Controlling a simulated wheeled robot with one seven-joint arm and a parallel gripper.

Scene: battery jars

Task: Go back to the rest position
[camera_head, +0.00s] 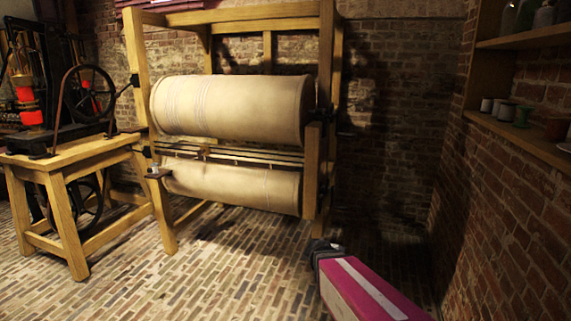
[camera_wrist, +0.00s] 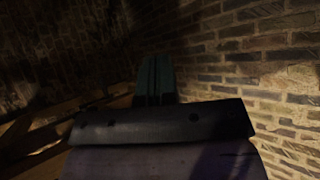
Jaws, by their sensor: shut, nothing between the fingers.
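My gripper (camera_wrist: 155,75) shows in the wrist view as dark fingers held together beyond a black housing. Nothing shows between them. It points toward a dim brick wall (camera_wrist: 265,50), with no object touching it. In the head view, a magenta and white part of my arm rises from the bottom right with a black end. The fingers cannot be made out there. No battery jars can be made out in either view.
A wooden frame (camera_head: 325,100) with two large cream rollers (camera_head: 235,107) stands ahead, close to my arm in the picture. A wooden bench (camera_head: 60,165) with a wheeled machine is at left. A shelf (camera_head: 520,135) with small pots is on the right wall. The front-left floor (camera_head: 200,285) is clear.

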